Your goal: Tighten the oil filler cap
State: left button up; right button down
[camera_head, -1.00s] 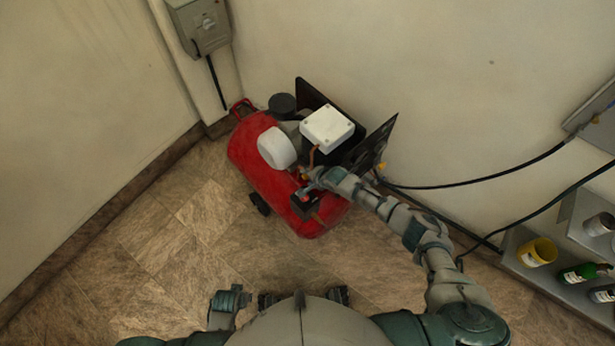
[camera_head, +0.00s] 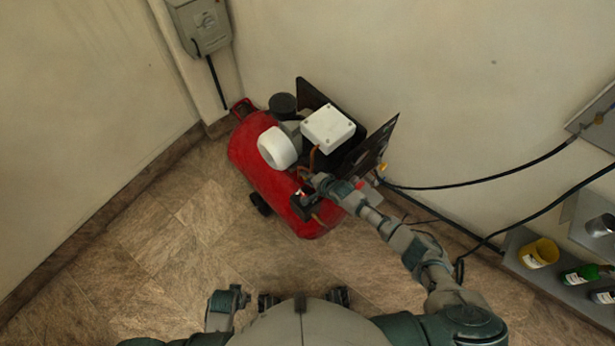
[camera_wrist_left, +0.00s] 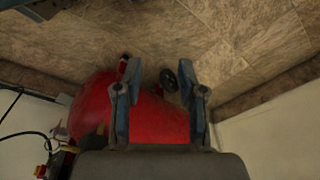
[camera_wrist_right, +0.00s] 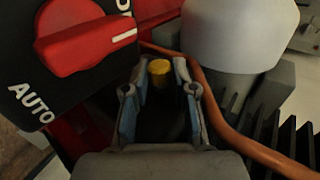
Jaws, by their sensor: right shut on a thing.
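The oil filler cap is the small yellow piece (camera_wrist_right: 159,70) in the right wrist view, between the fingertips of my right gripper (camera_wrist_right: 160,78). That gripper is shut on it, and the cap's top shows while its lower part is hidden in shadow. In the head view my right gripper (camera_head: 314,180) reaches onto the front end of the red compressor (camera_head: 258,170) and hides the cap. In the left wrist view my left gripper (camera_wrist_left: 159,82) is open and empty, its fingers wide apart in front of the red tank (camera_wrist_left: 160,118).
Close to my right gripper are a red AUTO knob (camera_wrist_right: 88,45), an orange-brown pipe (camera_wrist_right: 225,125) and a white cylinder (camera_wrist_right: 232,30). A white box (camera_head: 328,127) tops the compressor. Floor at left is clear.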

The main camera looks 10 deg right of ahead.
jog(key=shift+d+f+t+y+b, duration=0.2)
jog(key=shift+t+y+b, duration=0.2)
jog(key=shift+t+b, duration=0.2)
pick_arm(q)
jog(key=r, duration=0.5)
jog(key=shift+a+r, duration=0.2)
jog(key=shift+w, duration=0.1)
pick_arm(e)
jog(key=c, duration=0.9)
grip_release()
jog(key=shift+d, duration=0.1)
jog(key=shift+c, duration=0.2)
pick_arm(q)
jog(key=shift+d, duration=0.15)
pick_arm(e)
jog(key=shift+s+r, duration=0.1)
jog(key=shift+s, duration=0.05)
jog(key=v, duration=1.1)
jog(key=shift+s+d, duration=0.2)
jog(key=shift+d, duration=0.15)
